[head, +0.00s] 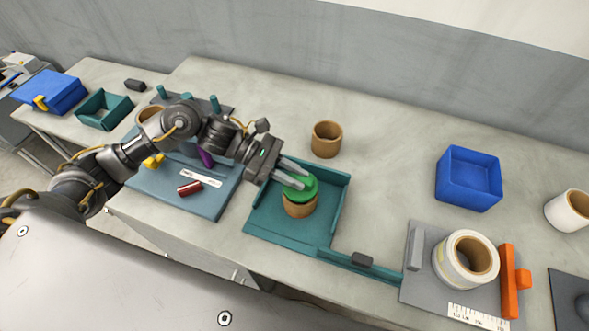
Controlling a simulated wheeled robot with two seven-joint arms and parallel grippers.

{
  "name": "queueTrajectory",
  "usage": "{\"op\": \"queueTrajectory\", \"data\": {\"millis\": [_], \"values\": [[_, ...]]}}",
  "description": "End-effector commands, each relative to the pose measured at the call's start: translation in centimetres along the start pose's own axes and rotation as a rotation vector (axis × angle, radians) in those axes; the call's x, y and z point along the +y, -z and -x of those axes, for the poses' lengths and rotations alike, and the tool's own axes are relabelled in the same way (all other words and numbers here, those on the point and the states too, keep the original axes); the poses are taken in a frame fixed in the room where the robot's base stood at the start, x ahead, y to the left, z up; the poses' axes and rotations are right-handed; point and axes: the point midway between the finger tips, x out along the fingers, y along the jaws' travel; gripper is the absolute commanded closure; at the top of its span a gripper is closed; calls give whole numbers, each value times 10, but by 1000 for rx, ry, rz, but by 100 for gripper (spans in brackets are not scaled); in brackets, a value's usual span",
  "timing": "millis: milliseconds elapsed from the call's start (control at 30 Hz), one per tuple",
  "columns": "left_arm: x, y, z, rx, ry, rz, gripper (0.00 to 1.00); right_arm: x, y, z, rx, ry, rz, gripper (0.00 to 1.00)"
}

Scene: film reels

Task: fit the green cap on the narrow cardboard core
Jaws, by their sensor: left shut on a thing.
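The green cap (303,190) is between the fingers of my left gripper (291,181), which is shut on it. The cap is at the top of a cardboard core (299,208). I cannot tell whether it is seated in the core or just above it. This core stands upright in a teal tray (262,228). Another cardboard core (326,140) stands open and upright on the table behind the tray. My right gripper is not in view.
A grey fixture (418,285) at the right holds a white roll (466,258) beside an orange clamp (508,268). A blue bin (469,180) stands behind it. A blue-grey board (170,196) with tools lies left of the tray. The back middle of the table is clear.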

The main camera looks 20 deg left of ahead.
Motion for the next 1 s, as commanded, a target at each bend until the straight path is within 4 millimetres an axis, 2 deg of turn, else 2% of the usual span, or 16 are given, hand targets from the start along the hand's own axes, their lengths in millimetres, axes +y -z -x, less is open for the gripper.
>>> {"op": "queueTrajectory", "data": {"millis": [200,1000], "values": [[0,8,-3,0,-1,0,100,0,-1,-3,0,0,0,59],[0,9,-4,0,-1,-2,100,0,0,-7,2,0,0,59]]}}
